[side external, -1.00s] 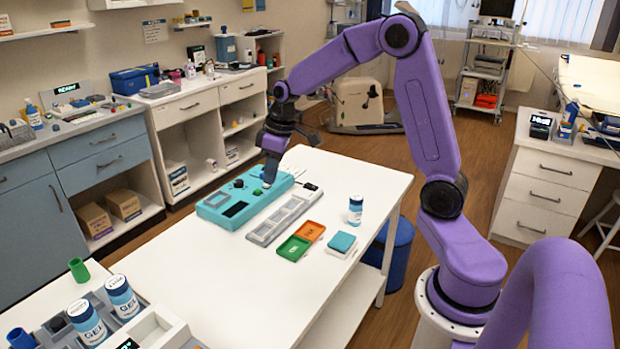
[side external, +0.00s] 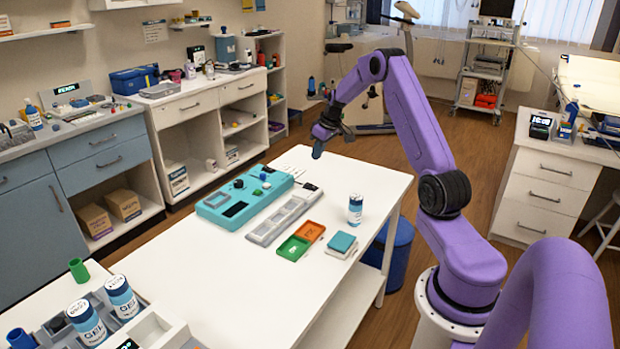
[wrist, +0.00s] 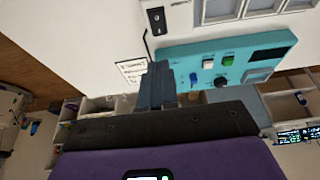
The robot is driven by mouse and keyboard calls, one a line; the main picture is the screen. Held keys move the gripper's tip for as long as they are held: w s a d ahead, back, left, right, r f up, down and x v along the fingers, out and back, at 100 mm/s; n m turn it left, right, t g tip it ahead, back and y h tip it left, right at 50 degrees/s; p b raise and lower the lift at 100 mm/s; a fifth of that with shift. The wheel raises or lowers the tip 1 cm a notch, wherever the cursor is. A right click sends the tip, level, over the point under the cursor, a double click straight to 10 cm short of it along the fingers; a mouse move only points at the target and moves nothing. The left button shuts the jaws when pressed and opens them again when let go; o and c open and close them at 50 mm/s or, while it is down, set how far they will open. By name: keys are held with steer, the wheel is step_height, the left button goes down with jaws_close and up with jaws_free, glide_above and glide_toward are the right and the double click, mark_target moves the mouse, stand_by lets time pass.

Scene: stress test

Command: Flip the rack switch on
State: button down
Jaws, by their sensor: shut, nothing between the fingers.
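The teal control panel (side external: 215,205) lies on the white table, with a dark display, a black knob, and small white, green and blue controls. In the wrist view the panel (wrist: 180,54) is right of my fingers, and its black knob (wrist: 221,82) and blue control (wrist: 193,77) show. A small black rocker switch (wrist: 156,18) on a cable lies beyond the fingertips; it is also at the panel's right end (side external: 309,187). I cannot tell its position or which control is the rack switch. My gripper (side external: 318,152) is shut and empty, above the table's far edge, apart from the panel.
A printed card (wrist: 130,70) lies by the panel. The table's near middle is clear.

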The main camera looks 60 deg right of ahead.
mark_target(307, 184)
steer(key=x, duration=1.1)
steer(key=shift+s+f, duration=0.15)
steer(key=shift+s, duration=0.3)
